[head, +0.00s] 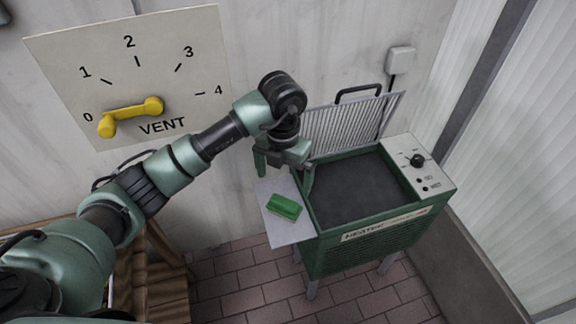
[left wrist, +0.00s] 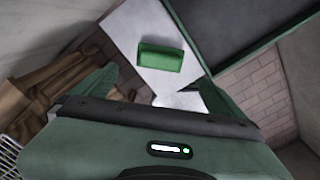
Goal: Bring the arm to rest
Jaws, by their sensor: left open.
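My left arm reaches in from the left in the head view. My left gripper (head: 284,172) hangs over the heater's left edge, above the grey side shelf (head: 285,232). Its fingers are apart and empty. A green block (head: 286,207) lies on the shelf, just below the gripper and apart from it. In the left wrist view, the fingers are spread wide, with the green block (left wrist: 160,57) on the shelf beyond them. My right gripper shows in neither view.
The green heater (head: 365,245) has an open dark top, a raised grille lid (head: 340,130) and a knob panel (head: 418,165). A vent dial board (head: 190,55) with a yellow handle (head: 130,115) is on the wall. A wooden bench (head: 150,270) stands at lower left.

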